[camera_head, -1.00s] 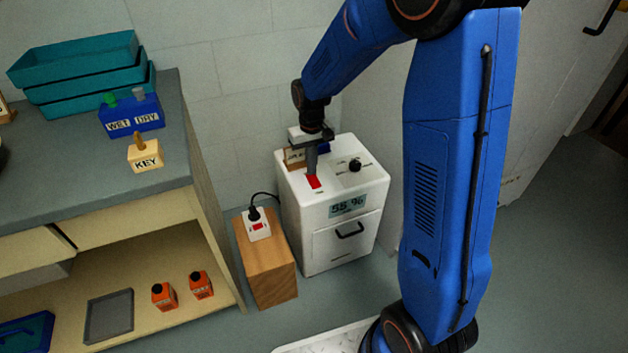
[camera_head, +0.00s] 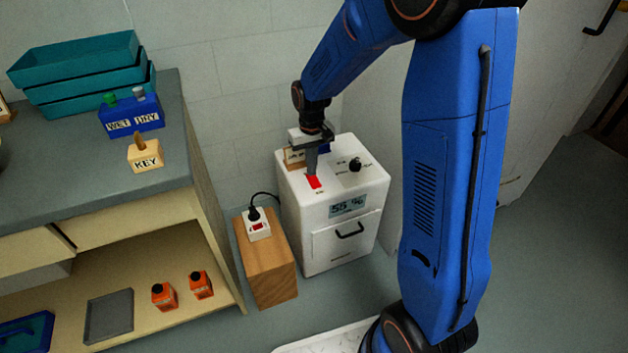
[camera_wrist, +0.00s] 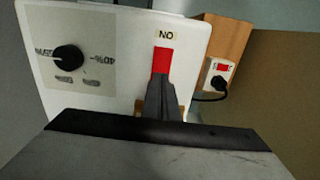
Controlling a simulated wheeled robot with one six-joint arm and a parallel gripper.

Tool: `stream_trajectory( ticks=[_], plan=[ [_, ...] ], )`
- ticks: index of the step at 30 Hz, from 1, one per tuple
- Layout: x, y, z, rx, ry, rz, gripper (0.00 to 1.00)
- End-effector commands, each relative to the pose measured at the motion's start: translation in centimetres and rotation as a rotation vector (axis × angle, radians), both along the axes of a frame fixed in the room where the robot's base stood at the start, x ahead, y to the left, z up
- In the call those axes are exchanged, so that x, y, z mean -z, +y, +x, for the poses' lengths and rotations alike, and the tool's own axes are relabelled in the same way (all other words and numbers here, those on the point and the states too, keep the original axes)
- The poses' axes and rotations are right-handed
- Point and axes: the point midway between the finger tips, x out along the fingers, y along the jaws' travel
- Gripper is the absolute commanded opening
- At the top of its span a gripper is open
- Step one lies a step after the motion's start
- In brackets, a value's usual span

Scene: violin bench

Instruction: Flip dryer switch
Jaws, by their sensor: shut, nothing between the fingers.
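The white dryer (camera_head: 340,228) stands on the floor beside a wooden block, with a display reading about 55 %. Its red switch (camera_head: 314,182) is on the top face near the front left edge. In the wrist view the red switch (camera_wrist: 161,61) sits under an "ON" label. My gripper (camera_head: 311,172) is shut and empty, pointing down, with its tips at the switch's rear end. In the wrist view my gripper (camera_wrist: 160,82) overlaps the lower end of the switch; I cannot tell whether it touches or how the switch is tilted.
A black knob (camera_head: 355,165) is on the dryer top, right of the switch. A small sign (camera_head: 294,158) stands behind my gripper. A power strip (camera_head: 258,227) with a plug sits on the wooden block (camera_head: 268,275). The workbench (camera_head: 60,190) is at left.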

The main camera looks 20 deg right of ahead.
Motion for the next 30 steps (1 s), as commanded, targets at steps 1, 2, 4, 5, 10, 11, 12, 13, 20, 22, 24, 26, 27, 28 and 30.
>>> stream_trajectory(
  ticks=[1,2,4,5,10,11,12,13,20,22,24,26,27,28,30],
  plan=[
    [0.1,0.0,0.0,0.0,0.0,0.0,0.0],
    [0.1,0.0,0.0,0.0,0.0,0.0,0.0],
    [0.2,0.0,0.0,0.0,0.0,0.0,0.0],
    [0.2,0.0,0.0,0.0,0.0,0.0,0.0],
    [0.4,0.0,0.0,0.0,0.0,0.0,0.0],
    [0.5,0.0,0.0,0.0,0.0,0.0,0.0],
    [0.5,0.0,0.0,0.0,0.0,0.0,0.0],
    [0.6,0.0,0.0,0.0,0.0,0.0,0.0],
    [0.9,0.0,0.0,0.0,0.0,0.0,0.0],
    [0.9,0.0,0.0,0.0,0.0,0.0,0.0],
    [1.0,0.0,0.0,0.0,0.0,0.0,0.0],
    [1.1,0.0,0.0,0.0,0.0,0.0,0.0],
    [1.0,0.0,0.0,0.0,0.0,0.0,0.0],
    [1.0,0.0,0.0,0.0,0.0,0.0,0.0],
    [0.8,0.0,0.0,0.0,-0.001,0.0,0.0]
  ],
)
